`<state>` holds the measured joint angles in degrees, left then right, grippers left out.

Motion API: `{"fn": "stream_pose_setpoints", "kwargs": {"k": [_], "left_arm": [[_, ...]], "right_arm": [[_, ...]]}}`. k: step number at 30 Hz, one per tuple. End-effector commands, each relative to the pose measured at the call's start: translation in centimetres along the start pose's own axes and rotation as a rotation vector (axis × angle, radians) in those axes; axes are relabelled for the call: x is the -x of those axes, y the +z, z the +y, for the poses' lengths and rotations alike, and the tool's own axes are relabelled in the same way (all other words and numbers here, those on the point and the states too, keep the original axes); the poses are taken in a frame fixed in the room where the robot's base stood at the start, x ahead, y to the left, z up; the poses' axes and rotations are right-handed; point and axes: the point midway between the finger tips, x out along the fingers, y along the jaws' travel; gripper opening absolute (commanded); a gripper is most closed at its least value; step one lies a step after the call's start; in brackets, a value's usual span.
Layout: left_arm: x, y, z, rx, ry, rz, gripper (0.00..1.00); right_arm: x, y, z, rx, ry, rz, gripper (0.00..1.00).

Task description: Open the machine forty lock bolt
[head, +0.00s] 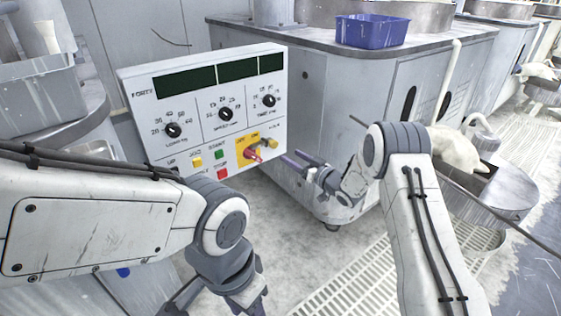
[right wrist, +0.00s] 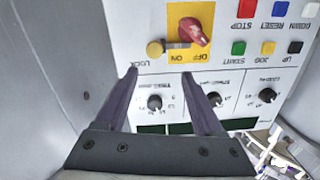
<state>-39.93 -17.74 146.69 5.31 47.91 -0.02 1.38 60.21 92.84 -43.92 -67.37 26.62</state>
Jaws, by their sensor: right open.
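The white control panel marked FORTY (head: 190,75) stands at the left of centre in the head view. At its lower right is a yellow plate with a red switch handle (head: 254,155), and beside it a small yellow lock bolt (head: 271,143). In the right wrist view the panel appears upside down, with the round yellow lock bolt (right wrist: 155,48) beside the word LOCK and the red handle (right wrist: 190,36) to its right. My right gripper (head: 290,160) is open and empty, its fingertips (right wrist: 160,73) apart just short of the bolt. My left gripper (head: 218,300) is cut off by the bottom edge.
A grey cabinet (head: 345,110) stands behind the panel, with a blue bin (head: 372,32) on top. Black dials (head: 226,114) and coloured buttons (head: 222,173) share the panel face. A floor grating (head: 350,285) lies between my arms.

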Motion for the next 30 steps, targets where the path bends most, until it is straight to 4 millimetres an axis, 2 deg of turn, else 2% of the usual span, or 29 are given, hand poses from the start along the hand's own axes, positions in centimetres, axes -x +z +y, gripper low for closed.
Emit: {"fn": "stream_pose_setpoints", "kwargs": {"k": [1, 2, 5, 8, 21, 30], "left_arm": [[-1.0, 0.0, -0.1, 0.000, 0.000, 0.000, 0.50], [-1.1, 0.1, -0.1, 0.000, 0.000, 0.001, 0.50], [-1.3, 0.1, -0.1, 0.000, 0.000, 0.001, 0.50], [-1.4, 0.1, -0.1, 0.000, 0.000, 0.001, 0.50], [-3.4, 0.2, -0.2, 0.000, 0.000, 0.001, 0.50], [-3.7, 0.2, -0.3, 0.000, 0.000, 0.000, 0.50]], "right_arm": [[0.4, 1.2, 0.7, -0.007, -0.006, 0.018, 0.69], [0.5, 1.4, 0.9, -0.009, -0.011, 0.026, 0.69], [0.7, 1.4, 1.3, -0.013, -0.017, 0.041, 0.69], [0.1, 1.3, 1.6, -0.011, -0.015, 0.044, 0.69], [-7.4, 1.1, 1.6, -0.012, -0.012, 0.042, 0.69], [-9.2, 0.9, 1.4, -0.013, -0.013, 0.040, 0.69]]}}
